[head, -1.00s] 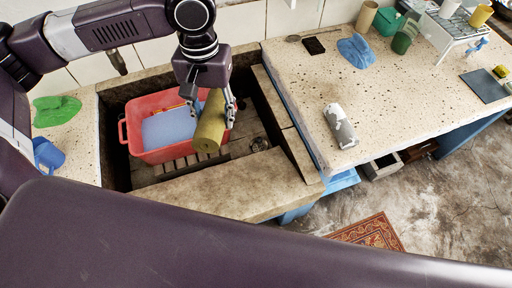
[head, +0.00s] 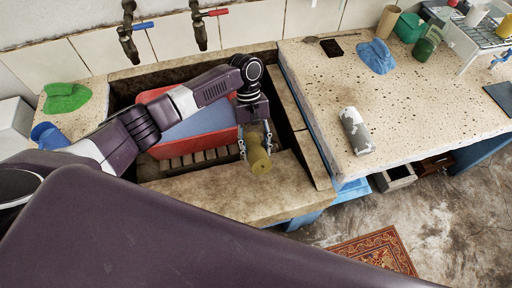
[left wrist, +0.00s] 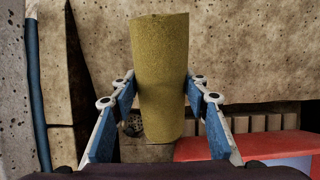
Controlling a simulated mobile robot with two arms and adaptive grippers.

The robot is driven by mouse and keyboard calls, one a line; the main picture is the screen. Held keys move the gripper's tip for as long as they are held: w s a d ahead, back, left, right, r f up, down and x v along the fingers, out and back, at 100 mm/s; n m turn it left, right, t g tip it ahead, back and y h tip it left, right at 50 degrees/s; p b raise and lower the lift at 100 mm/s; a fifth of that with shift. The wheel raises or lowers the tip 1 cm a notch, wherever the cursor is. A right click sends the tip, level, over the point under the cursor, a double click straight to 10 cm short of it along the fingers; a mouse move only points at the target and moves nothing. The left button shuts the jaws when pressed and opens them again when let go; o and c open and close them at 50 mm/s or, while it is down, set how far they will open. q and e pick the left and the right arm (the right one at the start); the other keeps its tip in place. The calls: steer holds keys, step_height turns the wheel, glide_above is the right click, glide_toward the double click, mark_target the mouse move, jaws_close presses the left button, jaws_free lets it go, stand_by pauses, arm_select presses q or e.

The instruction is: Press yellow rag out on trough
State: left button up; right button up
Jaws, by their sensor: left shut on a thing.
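The yellow rag (head: 259,162) is a rolled, olive-yellow cylinder. My left gripper (head: 256,148) is shut on it, with one finger on each side. In the left wrist view the rag (left wrist: 164,70) stands out between the two fingers (left wrist: 163,98). The stone trough (head: 232,188) is a sunken basin with a broad front ledge. In the head view the rag's end overlaps the inner edge of this ledge; I cannot tell whether it touches. My right gripper is not in view.
A red tub (head: 225,142) with blue contents stands in the trough, partly hidden by my left arm. Two taps (head: 199,28) are on the wall behind. A grey-white roll (head: 356,131) and a blue cloth (head: 376,56) lie on the right counter. A green cloth (head: 66,97) lies at the left.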

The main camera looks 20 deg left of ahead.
mark_target(259, 178)
arm_select(q)
steer(key=b+x, duration=0.3)
steer(key=x, duration=0.1)
steer(key=shift+w+a, duration=0.1)
steer(key=shift+w, duration=0.1)
steer(key=shift+b+x, duration=1.15)
steer(key=shift+b, duration=0.1)
steer(key=shift+x, duration=0.75)
steer(key=shift+s+f+p, duration=0.3)
steer(key=shift+s+p, duration=0.15)
steer(key=shift+p, duration=0.75)
stand_by(1.8)
steer(key=shift+r, duration=0.1)
steer(key=p+v, duration=0.5)
steer(key=v, duration=0.1)
steer(key=shift+w+r, duration=0.1)
steer(key=shift+w, duration=0.05)
steer(key=shift+w+r+p, duration=0.25)
steer(key=shift+r+p, duration=0.2)
steer(key=shift+p, duration=0.05)
steer(key=shift+w+r, duration=0.1)
